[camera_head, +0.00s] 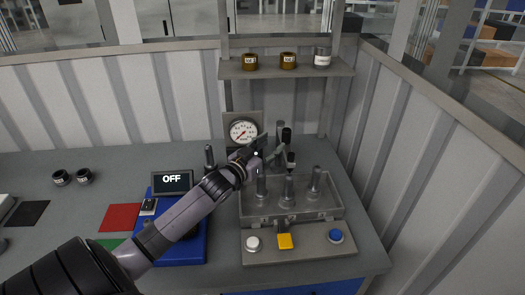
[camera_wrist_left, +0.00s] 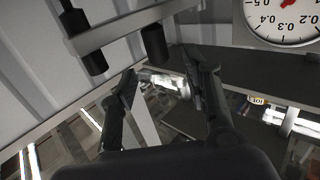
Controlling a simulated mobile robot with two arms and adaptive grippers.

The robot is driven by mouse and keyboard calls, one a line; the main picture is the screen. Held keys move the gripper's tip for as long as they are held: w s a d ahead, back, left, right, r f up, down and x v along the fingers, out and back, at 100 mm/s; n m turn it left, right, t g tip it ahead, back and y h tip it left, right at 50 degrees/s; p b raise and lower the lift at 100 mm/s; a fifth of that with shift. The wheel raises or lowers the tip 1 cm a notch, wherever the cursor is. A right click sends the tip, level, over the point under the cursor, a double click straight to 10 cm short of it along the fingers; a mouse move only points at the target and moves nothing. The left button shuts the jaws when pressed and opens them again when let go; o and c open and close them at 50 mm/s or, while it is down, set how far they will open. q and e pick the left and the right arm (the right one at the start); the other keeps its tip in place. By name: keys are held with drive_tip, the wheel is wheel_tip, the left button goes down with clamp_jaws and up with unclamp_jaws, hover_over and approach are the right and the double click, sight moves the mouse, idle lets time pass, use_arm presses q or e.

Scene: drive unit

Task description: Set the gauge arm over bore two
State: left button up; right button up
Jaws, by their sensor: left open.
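My left gripper (camera_head: 266,150) is open beside the dial gauge (camera_head: 242,132), above the back of the clear-walled block. In the left wrist view its two fingers (camera_wrist_left: 162,78) stand apart with nothing gripped between them. A grey bar with black knobs, seemingly the gauge arm (camera_wrist_left: 125,27), crosses just beyond the fingertips; a black knob (camera_head: 286,136) shows behind the gripper in the head view. Three grey upright cylinders stand in a row in the block: left (camera_head: 261,188), middle (camera_head: 287,191), right (camera_head: 315,180). Which is bore two is not marked. My right gripper is out of view.
A white button (camera_head: 253,243), a yellow button (camera_head: 285,241) and a blue button (camera_head: 335,236) sit on the front plate. A display reading OFF (camera_head: 172,182) stands on a blue base. A shelf (camera_head: 270,70) with three jars is behind.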

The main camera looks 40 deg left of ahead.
use_arm(q)
drive_tip(key=shift+s, duration=1.85)
